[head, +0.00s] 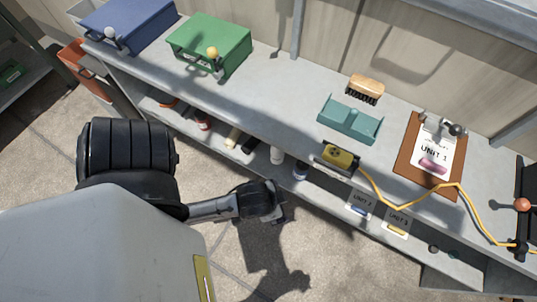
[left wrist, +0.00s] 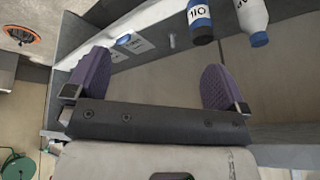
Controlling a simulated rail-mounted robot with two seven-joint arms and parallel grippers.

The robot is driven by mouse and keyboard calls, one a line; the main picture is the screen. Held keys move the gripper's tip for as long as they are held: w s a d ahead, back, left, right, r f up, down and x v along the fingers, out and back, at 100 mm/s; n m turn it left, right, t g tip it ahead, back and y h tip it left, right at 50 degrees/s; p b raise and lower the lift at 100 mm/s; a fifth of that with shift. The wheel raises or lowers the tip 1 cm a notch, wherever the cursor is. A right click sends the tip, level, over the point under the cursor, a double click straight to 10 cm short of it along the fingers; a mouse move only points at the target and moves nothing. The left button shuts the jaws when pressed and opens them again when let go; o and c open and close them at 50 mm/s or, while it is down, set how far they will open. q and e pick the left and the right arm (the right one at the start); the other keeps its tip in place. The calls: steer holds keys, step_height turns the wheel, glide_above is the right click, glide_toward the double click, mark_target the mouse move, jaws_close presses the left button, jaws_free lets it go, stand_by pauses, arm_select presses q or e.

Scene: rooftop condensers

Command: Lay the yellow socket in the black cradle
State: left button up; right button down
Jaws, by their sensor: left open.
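The yellow socket (head: 340,154) is a small yellow block with a dark round mark, at the front edge of the worktop in the head view. It sits on or in a dark holder; I cannot tell whether this is the black cradle. A yellow-orange cable (head: 398,207) runs from it to the right. My left gripper (head: 275,207) is below and left of the socket, apart from it, in front of the shelving. The left wrist view shows its two purple fingers (left wrist: 158,65) spread, with nothing between them. My right gripper is not in view.
A teal tray (head: 333,126), a wooden brush (head: 367,84) and a brown clipboard (head: 408,150) lie on the worktop. Blue (head: 128,27) and green (head: 212,43) boxes stand at the left. A black panel (head: 526,190) stands at right.

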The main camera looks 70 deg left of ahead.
arm_select(q)
steer(key=shift+s+d+f+m+g+h, duration=0.1)
steer(key=shift+s+d+m+g+h, duration=0.15)
steer(key=shift+s+m+h, duration=0.3)
steer(key=shift+s+d+f+m+g+h, duration=0.15)
steer(key=shift+s+m+g+h, duration=0.15)
steer(key=shift+s, duration=0.45)
stand_by(0.7)
